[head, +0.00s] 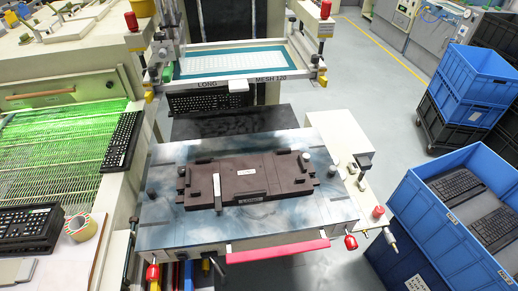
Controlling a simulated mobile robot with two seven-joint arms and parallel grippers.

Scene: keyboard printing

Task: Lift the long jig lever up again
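The long jig (275,180) is a dark brown block labelled LONG on its front edge. It lies flat on the metal plate (170,215) in the middle of the head view. A small pale upright bar (217,190) stands near the jig's front left; it may be the lever, but I cannot tell for sure. No keyboard shows on the jig. Neither of my grippers shows in this view.
A teal-edged screen frame (178,68) marked MESH 120 stands behind the jig. A pink-red bar (278,251) runs along the plate's front. Keyboards lie at the left by the green-lit conveyor (60,140). Blue crates (418,207) holding keyboards stand at the right.

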